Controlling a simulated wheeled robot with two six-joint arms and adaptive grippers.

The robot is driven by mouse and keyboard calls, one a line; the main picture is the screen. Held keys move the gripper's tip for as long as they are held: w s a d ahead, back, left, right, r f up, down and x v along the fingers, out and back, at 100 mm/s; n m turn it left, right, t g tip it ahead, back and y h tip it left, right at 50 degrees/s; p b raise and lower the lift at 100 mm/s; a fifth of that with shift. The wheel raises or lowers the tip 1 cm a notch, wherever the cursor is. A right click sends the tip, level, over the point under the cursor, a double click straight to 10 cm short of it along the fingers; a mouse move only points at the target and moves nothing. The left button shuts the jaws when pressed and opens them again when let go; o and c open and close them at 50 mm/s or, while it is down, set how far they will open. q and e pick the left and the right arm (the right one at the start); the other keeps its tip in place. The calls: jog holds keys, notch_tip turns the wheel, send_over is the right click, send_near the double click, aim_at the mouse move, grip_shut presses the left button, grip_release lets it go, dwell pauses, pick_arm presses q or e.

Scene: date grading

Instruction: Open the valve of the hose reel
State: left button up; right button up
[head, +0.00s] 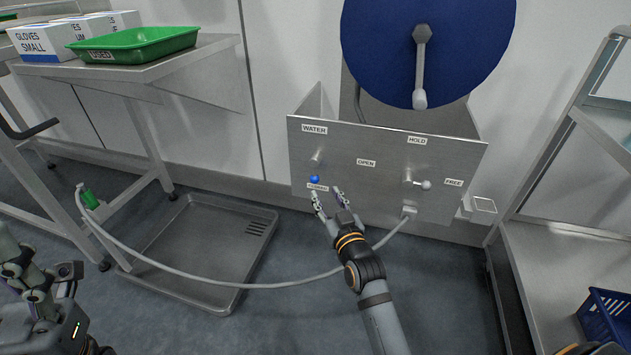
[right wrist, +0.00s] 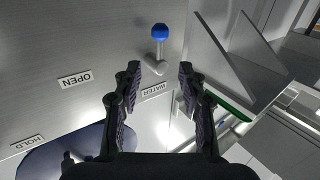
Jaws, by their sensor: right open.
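The hose reel's valve is a short metal lever (head: 317,160) with a blue knob (head: 314,179) on the steel front panel (head: 375,165). An OPEN label (head: 366,163) sits to the right. My right gripper (head: 329,197) is open and empty just below the knob. In the right wrist view the blue knob (right wrist: 160,31) shows beyond the gap between the open fingertips (right wrist: 159,72). My left gripper (head: 25,275) is partly seen at lower left; its jaws are unclear.
The blue reel disc (head: 385,40) with its crank is above the panel. A HOLD/FREE lever (head: 422,184) is right of the valve. A grey hose (head: 270,285) loops across in front, over a floor tray (head: 185,285). Steel tables stand at both sides.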

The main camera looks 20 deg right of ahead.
aim_at(315, 175)
jog(key=w+b, duration=0.1)
jog(key=w, duration=0.1)
jog(key=w+b, duration=0.1)
jog(key=w, duration=0.2)
jog(key=w+b, duration=0.1)
jog(key=w, duration=0.2)
jog(key=shift+w+f, duration=0.1)
jog(key=shift+f, duration=0.15)
jog(key=shift+w+r, duration=0.1)
jog(key=shift+w, duration=0.45)
jog(key=shift+c, duration=0.4)
grip_shut()
